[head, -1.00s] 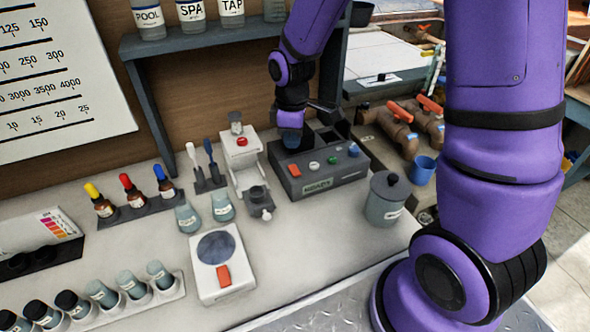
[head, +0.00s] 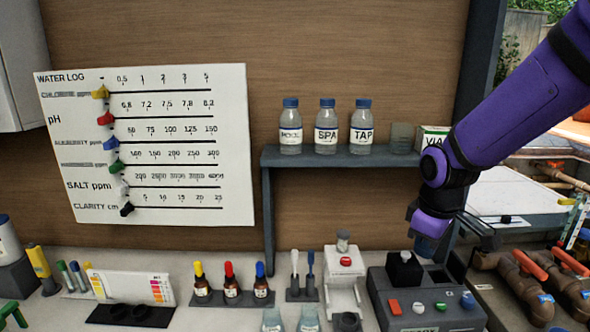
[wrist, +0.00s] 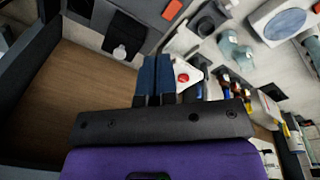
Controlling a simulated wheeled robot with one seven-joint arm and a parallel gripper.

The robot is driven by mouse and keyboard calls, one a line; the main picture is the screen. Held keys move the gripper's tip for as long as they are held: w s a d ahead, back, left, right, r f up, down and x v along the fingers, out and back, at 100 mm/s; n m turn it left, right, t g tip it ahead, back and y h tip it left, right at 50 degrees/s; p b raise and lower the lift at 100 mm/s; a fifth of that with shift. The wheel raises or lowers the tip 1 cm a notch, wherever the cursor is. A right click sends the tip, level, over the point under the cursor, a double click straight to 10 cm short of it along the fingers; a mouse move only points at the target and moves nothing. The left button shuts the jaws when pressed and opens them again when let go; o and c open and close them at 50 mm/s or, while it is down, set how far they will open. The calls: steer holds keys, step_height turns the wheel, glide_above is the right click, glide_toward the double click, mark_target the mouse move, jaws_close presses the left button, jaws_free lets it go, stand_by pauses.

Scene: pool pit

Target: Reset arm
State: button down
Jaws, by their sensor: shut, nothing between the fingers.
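My purple arm reaches in from the upper right in the head view. My gripper (head: 428,243) hangs just above the back of the dark grey meter box (head: 425,305), with its fingers partly hidden behind my own wrist. In the wrist view my gripper (wrist: 155,62) shows its two blue fingers side by side, shut and empty. The meter box also shows in the wrist view (wrist: 140,12), beyond the fingertips. Beside the fingers there is a white device with a red button (wrist: 185,76).
A shelf (head: 340,157) holding labelled bottles (head: 326,128) and a box (head: 431,139) is left of my arm. The water log board (head: 150,145) with coloured sliders hangs on the wall. Dropper bottles (head: 231,283) stand on the counter. Pipes with red handles (head: 530,275) are at the right.

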steer(key=s+d+r+m+t, duration=0.2)
steer(key=s+r+m, duration=0.2)
steer(key=s+r, duration=0.3)
steer(key=s+d+r+m+t, duration=0.1)
steer(key=s+r+m, duration=0.3)
steer(key=s+r, duration=0.4)
steer(key=s+d, duration=0.1)
steer(key=s, duration=0.2)
steer(key=shift+s+d+m+t, duration=0.25)
steer(key=shift+m+t, duration=0.15)
steer(key=shift+w, duration=0.1)
